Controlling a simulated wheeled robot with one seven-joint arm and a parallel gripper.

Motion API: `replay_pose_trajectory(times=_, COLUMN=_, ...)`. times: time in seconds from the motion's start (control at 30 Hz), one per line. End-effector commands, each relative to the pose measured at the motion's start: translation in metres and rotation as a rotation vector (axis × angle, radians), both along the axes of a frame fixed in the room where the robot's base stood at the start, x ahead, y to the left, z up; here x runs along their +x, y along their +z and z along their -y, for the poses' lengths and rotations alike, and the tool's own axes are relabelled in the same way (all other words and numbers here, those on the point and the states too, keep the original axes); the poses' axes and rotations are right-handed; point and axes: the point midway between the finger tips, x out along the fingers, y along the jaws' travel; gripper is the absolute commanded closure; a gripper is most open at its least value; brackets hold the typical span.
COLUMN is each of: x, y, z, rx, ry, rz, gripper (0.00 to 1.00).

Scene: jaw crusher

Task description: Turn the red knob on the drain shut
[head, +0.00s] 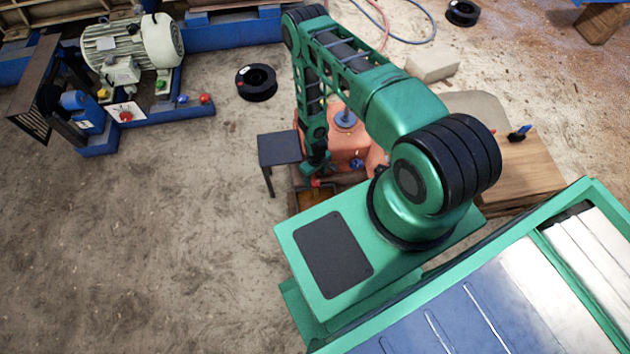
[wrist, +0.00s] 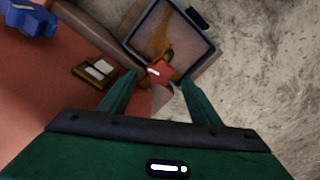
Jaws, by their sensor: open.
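The red knob (wrist: 158,72) shows in the wrist view as a small star-shaped handle on a brass-coloured fitting. It lies between and just beyond the fingertips of my gripper (wrist: 158,80). My gripper is open, with one green finger on each side of the knob; I cannot tell whether either touches it. In the head view the red knob (head: 316,183) is a small red spot beside the end of my arm, which partly hides it. The drain comes off the orange machine body (head: 345,140).
A square tray (wrist: 205,60) with brownish contents lies beyond the knob. A blue part (wrist: 30,18) sits on the orange body at upper left. In the head view a small dark stand (head: 279,149) is left of my arm, and a wooden crate (head: 525,170) is right.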

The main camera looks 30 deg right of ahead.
Motion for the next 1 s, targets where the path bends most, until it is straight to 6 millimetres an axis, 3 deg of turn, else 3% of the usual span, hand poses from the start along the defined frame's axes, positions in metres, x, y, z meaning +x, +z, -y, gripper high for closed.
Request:
replay_pose_trajectory(times=0.23, x=0.000, y=-0.027, z=0.000, rx=0.000, ry=0.000, rz=0.000, gripper=0.43)
replay_pose_trajectory(times=0.63, x=0.000, y=-0.032, z=0.000, rx=0.000, ry=-0.001, rz=0.000, gripper=0.43)
replay_pose_trajectory(times=0.8, x=0.000, y=-0.032, z=0.000, rx=0.000, ry=-0.001, rz=0.000, gripper=0.83)
replay_pose_trajectory(times=1.0, x=0.000, y=-0.032, z=0.000, rx=0.001, ry=-0.032, rz=0.001, gripper=0.84)
